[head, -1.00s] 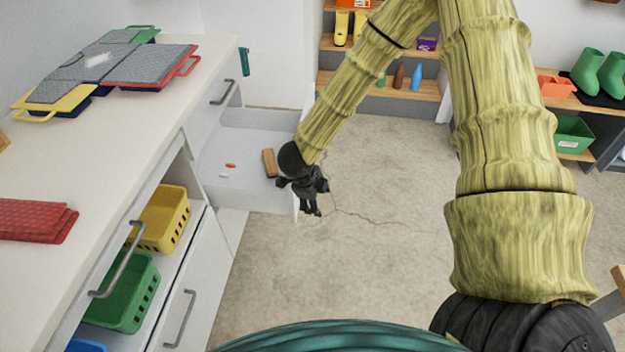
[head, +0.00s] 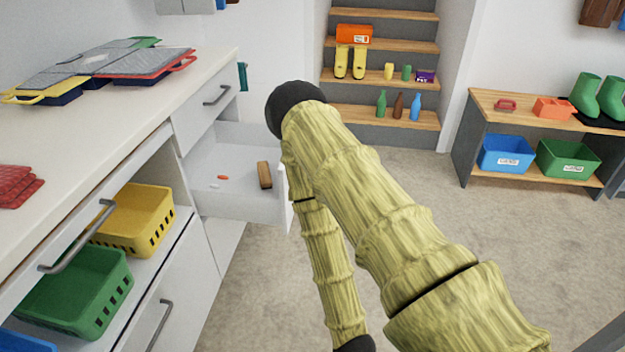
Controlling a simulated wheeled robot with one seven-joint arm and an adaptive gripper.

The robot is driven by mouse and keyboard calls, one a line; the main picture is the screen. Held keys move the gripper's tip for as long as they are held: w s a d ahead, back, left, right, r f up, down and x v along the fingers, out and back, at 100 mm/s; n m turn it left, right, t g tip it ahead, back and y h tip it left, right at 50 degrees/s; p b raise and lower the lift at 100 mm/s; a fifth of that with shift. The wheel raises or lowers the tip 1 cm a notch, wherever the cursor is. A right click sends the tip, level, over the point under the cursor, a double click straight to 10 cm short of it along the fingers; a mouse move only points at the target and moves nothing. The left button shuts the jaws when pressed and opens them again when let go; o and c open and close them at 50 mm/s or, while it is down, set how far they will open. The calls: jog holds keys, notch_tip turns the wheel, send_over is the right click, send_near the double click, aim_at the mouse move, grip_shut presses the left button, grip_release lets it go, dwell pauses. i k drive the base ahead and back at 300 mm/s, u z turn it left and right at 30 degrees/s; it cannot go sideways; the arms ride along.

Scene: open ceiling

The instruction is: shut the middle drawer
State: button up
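The middle drawer (head: 235,203) of the white cabinet is pulled out, below a shut top drawer (head: 203,110) with a grey handle. Inside it lie a brown wooden block (head: 264,175), a small orange item (head: 223,177) and a small white item (head: 215,186). The drawer's front panel (head: 288,200) faces right, and my arm hides part of it. My bamboo-textured arm bends at a black joint above the drawer's front. Its thinner forearm runs down to a dark part at the bottom edge. My gripper itself is out of the frame.
The white counter holds grey-lidded boxes (head: 125,58) and red items (head: 18,187). Below are a yellow basket (head: 140,215) and a green basket (head: 85,285). Wooden shelves (head: 385,115) and a low bench (head: 465,120) stand behind. The floor right of the drawer is clear.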

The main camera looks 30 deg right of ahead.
aim_at(233, 150)
jog(key=z, duration=0.9)
jog(key=i, duration=1.35)
jog(key=u, duration=0.9)
jog(key=k, duration=0.75)
jog(key=z, duration=0.6)
